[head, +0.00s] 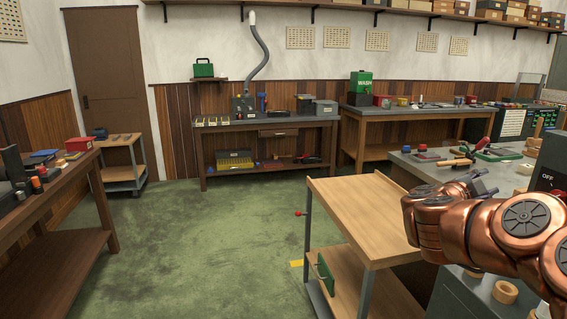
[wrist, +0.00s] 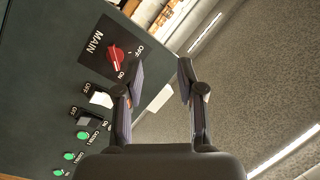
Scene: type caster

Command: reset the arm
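My arm, copper-coloured, comes in from the right edge in the head view and reaches over the grey bench. My gripper (head: 478,184) is at its end, above the bench top. In the wrist view my gripper (wrist: 157,78) has its two dark fingers apart with nothing between them. A dark control panel (wrist: 50,50) lies left of the fingers, with a red MAIN knob (wrist: 117,56) close beside the left finger. I cannot tell whether they touch. The panel's box (head: 552,160) is partly cut off at the right edge of the head view.
The grey bench (head: 415,165) carries tools and tape rolls. A wooden-topped cart (head: 355,205) stands in front of it, its top bare. The panel also has a white rocker (wrist: 101,99) and several green lights. Green floor (head: 210,235) is open at the centre left.

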